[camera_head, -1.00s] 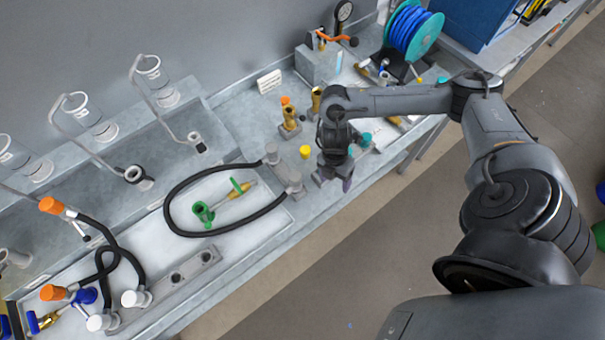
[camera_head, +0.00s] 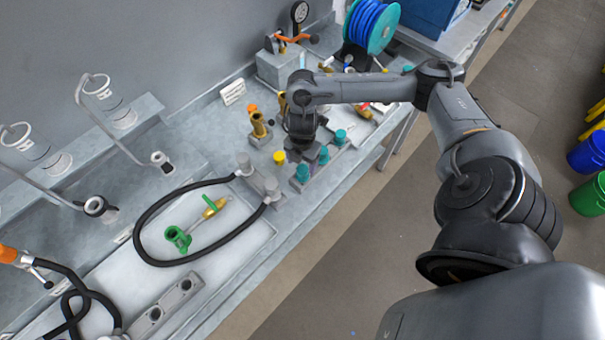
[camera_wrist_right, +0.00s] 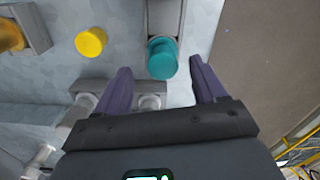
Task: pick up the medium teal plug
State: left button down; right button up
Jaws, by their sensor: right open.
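Three teal plugs stand in a row along the bench's front edge: a near one (camera_head: 302,172), a middle one (camera_head: 323,155) and a far one (camera_head: 340,137). I cannot tell by size which is the medium one. My right gripper (camera_head: 311,154) points down just behind the near and middle plugs, its fingertips partly hidden. In the right wrist view, the open, empty fingers (camera_wrist_right: 162,82) are spread, with one teal plug (camera_wrist_right: 162,60) ahead between them, at the end of a grey block (camera_wrist_right: 164,18). My left gripper is not in view.
A yellow plug (camera_head: 279,157) and a brass fitting (camera_head: 258,125) stand left of the gripper. A grey block with a black hose (camera_head: 150,215) lies nearer. A blue hose reel (camera_head: 372,25) stands at the back.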

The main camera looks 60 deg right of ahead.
aim_at(302, 169)
jog(key=shift+s+a+f, duration=0.1)
jog(key=shift+a+f, duration=0.05)
jog(key=shift+f, duration=1.05)
jog(key=shift+s+a+f, duration=0.1)
jog(key=shift+f, duration=1.05)
jog(key=shift+w, duration=0.1)
jog(key=shift+c, duration=0.4)
jog(key=c, duration=1.1)
jog(key=shift+r, duration=0.1)
jog(key=shift+r, duration=0.8)
notch_tip(302, 169, up, 3)
jog(key=shift+f, duration=0.15)
jog(key=s+d+r, duration=0.1)
jog(key=s+r, duration=0.1)
jog(key=s, duration=0.1)
jog(key=s+r, duration=0.2)
jog(key=s, duration=0.2)
jog(key=s+d+r, duration=0.1)
jog(key=s+r, duration=0.1)
jog(key=s, duration=0.2)
jog(key=shift+s+d+r, duration=0.2)
jog(key=shift+d+r, duration=0.1)
jog(key=shift+d, duration=0.05)
